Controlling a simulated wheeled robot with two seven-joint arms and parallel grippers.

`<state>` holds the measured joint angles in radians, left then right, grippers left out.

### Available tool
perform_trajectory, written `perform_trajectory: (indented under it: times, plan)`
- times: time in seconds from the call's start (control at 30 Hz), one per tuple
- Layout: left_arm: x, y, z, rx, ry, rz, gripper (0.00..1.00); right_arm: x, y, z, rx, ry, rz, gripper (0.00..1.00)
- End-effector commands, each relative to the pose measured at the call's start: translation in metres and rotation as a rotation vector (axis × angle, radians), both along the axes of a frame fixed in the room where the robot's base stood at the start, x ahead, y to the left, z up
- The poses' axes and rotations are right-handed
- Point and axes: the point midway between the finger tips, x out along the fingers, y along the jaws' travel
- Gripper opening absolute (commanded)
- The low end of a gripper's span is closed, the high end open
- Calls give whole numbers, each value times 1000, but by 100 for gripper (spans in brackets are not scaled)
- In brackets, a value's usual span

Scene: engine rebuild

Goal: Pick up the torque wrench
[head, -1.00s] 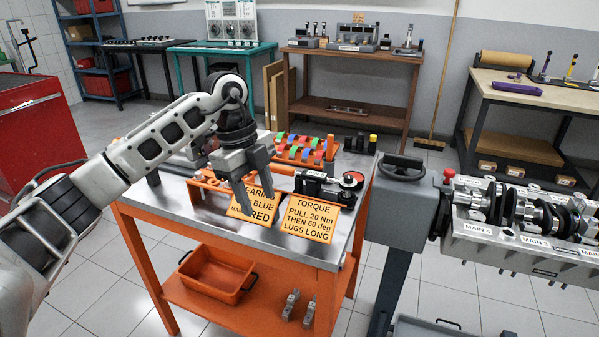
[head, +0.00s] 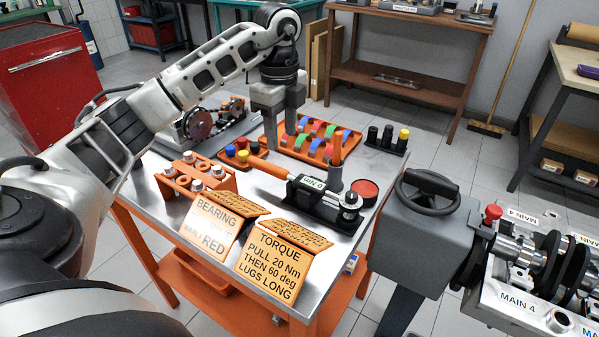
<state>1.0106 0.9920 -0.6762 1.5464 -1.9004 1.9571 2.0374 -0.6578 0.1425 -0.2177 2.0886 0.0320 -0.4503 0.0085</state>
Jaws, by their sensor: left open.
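The torque wrench (head: 268,169) lies on the metal-topped cart. Its orange handle points left. Its dark body carries a white label and rests in a black cradle (head: 325,214), with a round metal head at the right end. My left gripper (head: 281,138) is open and points down, with its fingers in front of the tray of coloured shells. It appears above and behind the handle, apart from it and empty. Its far fingertip is partly hard to make out against the tray. My right gripper is not in view.
An orange tray (head: 345,158) of coloured shells lies behind the wrench. An orange bolt rack (head: 212,184) is at left. Two signs, the bearing sign (head: 212,225) and the torque sign (head: 271,262), stand in front. A handwheel box (head: 428,235) adjoins the cart's right side.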

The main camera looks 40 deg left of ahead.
Motion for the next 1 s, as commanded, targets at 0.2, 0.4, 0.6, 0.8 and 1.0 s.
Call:
perform_trajectory:
  times: [0.2, 0.4, 0.6, 0.8, 1.0]
  plan:
    - [-1, 0, -49, 0, 4, 0, 45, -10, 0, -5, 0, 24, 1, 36]
    - [0, 0, -74, -1, 0, -1, 45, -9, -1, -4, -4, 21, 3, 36]
    - [1, 0, -88, 0, 2, -1, 45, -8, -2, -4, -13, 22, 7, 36]
    - [3, 0, -119, -1, 2, -1, 45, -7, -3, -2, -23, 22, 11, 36]
    - [3, 0, -131, -1, -1, -1, 45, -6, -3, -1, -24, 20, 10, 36]
